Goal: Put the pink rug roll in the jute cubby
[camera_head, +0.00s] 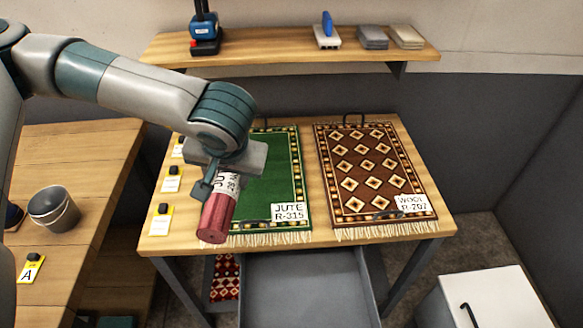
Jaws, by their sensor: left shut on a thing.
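The pink rug roll (218,217) hangs tilted from my left gripper (222,186), its end pointing down and toward the camera. A white label with partly hidden print wraps its upper part. My left gripper is shut on the roll, above the table's front-left area and left of the green rug (278,168). The green rug's card reads JUTE R-315. A brown patterned rug (370,170) beside it has a card reading WOOL R-207. I cannot make out a cubby marked jute. My right gripper is not in view.
A bucket (53,209) stands on the left bench. A shelf (290,45) runs behind.

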